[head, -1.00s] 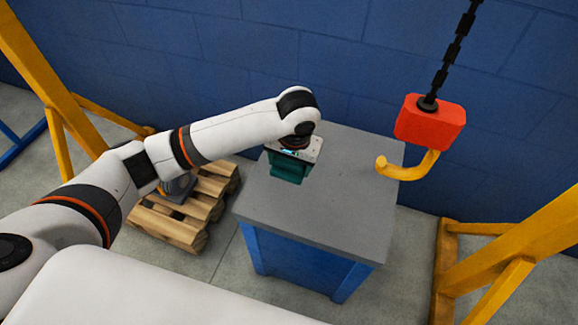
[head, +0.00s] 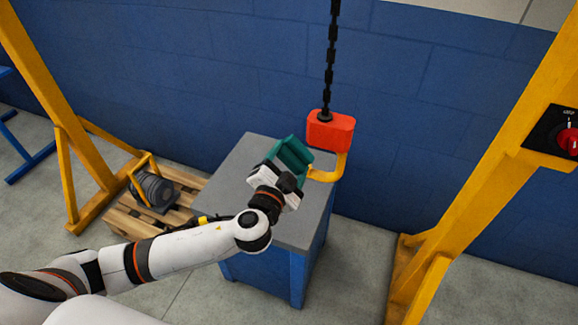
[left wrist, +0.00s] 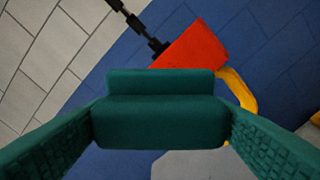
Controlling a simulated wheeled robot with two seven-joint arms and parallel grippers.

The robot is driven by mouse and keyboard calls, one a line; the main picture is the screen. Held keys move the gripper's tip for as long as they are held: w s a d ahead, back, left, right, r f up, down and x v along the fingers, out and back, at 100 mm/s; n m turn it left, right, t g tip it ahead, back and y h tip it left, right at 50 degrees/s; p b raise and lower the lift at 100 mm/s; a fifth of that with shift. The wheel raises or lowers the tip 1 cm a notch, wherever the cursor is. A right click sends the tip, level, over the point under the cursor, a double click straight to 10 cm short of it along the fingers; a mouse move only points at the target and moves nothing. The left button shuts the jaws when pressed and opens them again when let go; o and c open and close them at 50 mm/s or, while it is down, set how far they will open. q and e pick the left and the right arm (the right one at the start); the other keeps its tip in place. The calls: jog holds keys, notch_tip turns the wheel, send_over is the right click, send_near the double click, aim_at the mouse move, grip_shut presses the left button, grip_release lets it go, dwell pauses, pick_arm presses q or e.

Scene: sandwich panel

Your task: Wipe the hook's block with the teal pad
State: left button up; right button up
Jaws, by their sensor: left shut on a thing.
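The hook's red block (head: 330,132) hangs on a black chain, with the yellow hook (head: 328,174) curving out below it. My left gripper (head: 284,163) is shut on the teal pad (head: 296,153), just left of the block and above the grey table top. In the left wrist view the pad (left wrist: 160,120) sits between the two teal ribbed fingers, and the red block (left wrist: 194,50) shows beyond it, partly covered. I cannot tell whether pad and block touch; they look close but apart. My right gripper is not in view.
A grey-topped blue table (head: 222,192) stands under the hook. A wooden pallet (head: 128,222) with a dark motor (head: 152,190) lies to the left. Yellow frame posts stand on both sides, the right one with a red-knobbed switch (head: 570,140). A blue wall is behind.

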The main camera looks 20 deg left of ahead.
pick_arm(q)
jog(key=shift+s+d+r, duration=0.2)
jog(key=shift+d+r, duration=0.05)
jog(key=shift+d, duration=0.05)
jog(key=shift+w, duration=3.05)
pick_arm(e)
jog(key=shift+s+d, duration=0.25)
pick_arm(q)
jog(key=shift+w+b, duration=0.4)
jog(key=shift+w, duration=0.5)
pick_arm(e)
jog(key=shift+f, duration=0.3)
pick_arm(q)
jog(key=shift+s+d, duration=0.15)
jog(key=shift+d, duration=1.85)
jog(key=shift+f+b, duration=0.1)
jog(key=shift+b, duration=0.2)
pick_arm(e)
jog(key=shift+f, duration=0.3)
